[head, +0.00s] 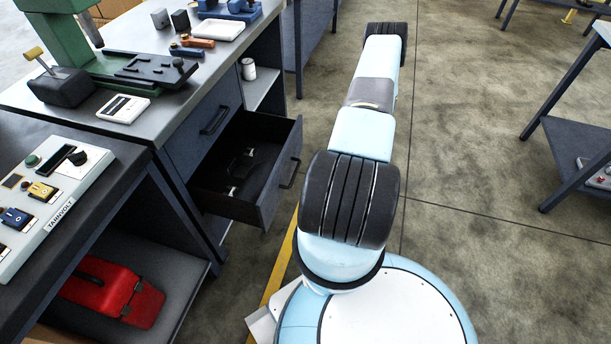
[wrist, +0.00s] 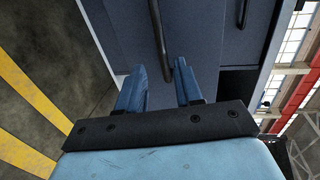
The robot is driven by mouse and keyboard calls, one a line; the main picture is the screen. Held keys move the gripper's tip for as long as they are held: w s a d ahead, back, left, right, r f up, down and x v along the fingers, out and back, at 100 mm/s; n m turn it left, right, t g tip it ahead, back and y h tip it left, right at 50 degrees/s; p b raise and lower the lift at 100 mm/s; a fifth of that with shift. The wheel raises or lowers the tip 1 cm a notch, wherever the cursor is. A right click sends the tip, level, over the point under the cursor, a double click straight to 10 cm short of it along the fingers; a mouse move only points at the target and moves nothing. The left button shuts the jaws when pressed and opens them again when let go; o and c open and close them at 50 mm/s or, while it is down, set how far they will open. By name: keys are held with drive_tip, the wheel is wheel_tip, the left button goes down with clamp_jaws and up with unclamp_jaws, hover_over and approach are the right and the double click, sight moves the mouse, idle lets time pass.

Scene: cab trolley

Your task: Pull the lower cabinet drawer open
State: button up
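The lower cabinet drawer (head: 268,205) stands pulled well out in the head view, its dark inside showing. Its bar handle (head: 290,171) is on the front face. In the wrist view, the handle (wrist: 160,40) runs down the picture and its near end lies between my fingertips. My gripper (wrist: 158,75) is open, with one blue finger on each side of the handle. I cannot tell whether either finger touches it. My gripper is hidden in the head view. The upper drawer (head: 190,135) is closed; its handle (wrist: 242,12) also shows in the wrist view.
A black object with white parts (head: 243,165) lies in the open drawer. A white can (head: 248,69) stands on the side shelf. A control panel (head: 55,200) and red case (head: 112,293) are at left. Another table (head: 580,125) is at right. Floor between is clear.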

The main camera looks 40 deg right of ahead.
drive_tip(key=shift+v, duration=2.15)
drive_tip(key=w+a+r+n+g+y, duration=0.1)
drive_tip(key=w+a+r+n+g, duration=0.25)
drive_tip(key=r, duration=0.75)
drive_tip(key=w+a+r+n+g, duration=0.2)
drive_tip(key=w+a+r+g, duration=0.15)
drive_tip(key=r, duration=0.65)
drive_tip(key=w+a+r+n+g+y, duration=0.1)
drive_tip(key=w+a+r+n+g, duration=0.2)
drive_tip(key=r, duration=0.8)
drive_tip(key=s+a+r+t+h, duration=0.1)
drive_tip(key=s+a+r+h, duration=0.3)
drive_tip(key=r, duration=0.5)
drive_tip(key=s+a+r+n+t+h, duration=0.1)
drive_tip(key=s+a+r+h, duration=0.3)
drive_tip(key=s+r, duration=0.3)
drive_tip(key=s+a+r+n+t+h, duration=0.1)
drive_tip(key=s+a+r+h, duration=0.2)
drive_tip(key=r, duration=1)
drive_tip(key=s+a, duration=0.2)
drive_tip(key=shift+s+a+r+h, duration=0.2)
drive_tip(key=shift+s+a+h, duration=0.1)
drive_tip(key=shift+h, duration=0.1)
